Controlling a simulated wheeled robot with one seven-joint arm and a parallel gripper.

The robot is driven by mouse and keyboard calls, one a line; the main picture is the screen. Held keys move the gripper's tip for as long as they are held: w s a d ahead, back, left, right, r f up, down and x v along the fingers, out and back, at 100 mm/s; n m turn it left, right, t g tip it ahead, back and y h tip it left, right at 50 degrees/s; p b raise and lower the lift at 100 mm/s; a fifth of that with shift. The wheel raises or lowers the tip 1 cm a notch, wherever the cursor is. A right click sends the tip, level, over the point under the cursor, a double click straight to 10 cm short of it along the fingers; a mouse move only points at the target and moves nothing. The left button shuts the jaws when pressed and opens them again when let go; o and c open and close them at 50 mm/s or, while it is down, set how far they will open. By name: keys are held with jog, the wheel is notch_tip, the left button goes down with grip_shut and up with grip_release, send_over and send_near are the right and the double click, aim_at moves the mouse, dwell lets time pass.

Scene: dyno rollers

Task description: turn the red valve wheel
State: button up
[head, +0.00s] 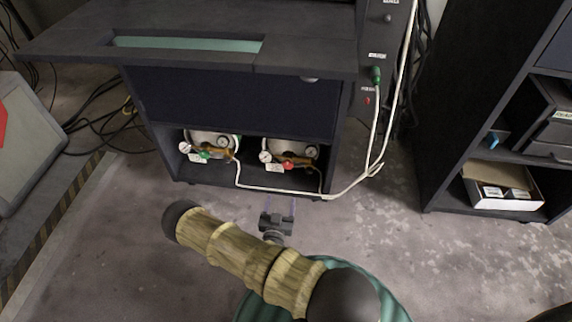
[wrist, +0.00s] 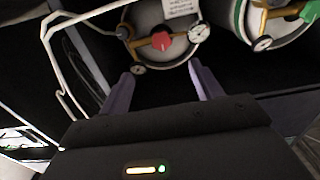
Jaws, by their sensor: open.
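The red valve wheel (head: 288,165) sits on a brass fitting in front of the right tank (head: 300,147), inside the low open shelf of the dark cabinet. In the wrist view the red valve wheel (wrist: 161,40) shows upper middle, ahead of the fingertips and between their lines. My gripper (head: 280,200) is just outside the shelf, apart from the wheel, with nothing between its fingers. In the wrist view my gripper (wrist: 161,70) has its two purple fingers spread wide.
A green valve wheel (head: 205,154) is on the left tank. Round gauges flank both fittings. A white hose (head: 290,192) runs along the shelf's front and up the right side. A dark shelf unit with a white box (head: 503,190) stands right. Floor between is clear.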

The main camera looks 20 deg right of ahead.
aim_at(287, 166)
dwell(0.4)
jog(key=b+x, duration=0.7)
jog(key=x, duration=0.9)
jog(key=shift+w+d, duration=0.1)
jog(key=shift+w, duration=0.2)
jog(key=shift+w+d+r+b, duration=0.1)
jog(key=shift+w+d+b, duration=0.1)
jog(key=shift+w+b, duration=0.1)
jog(key=c, duration=1)
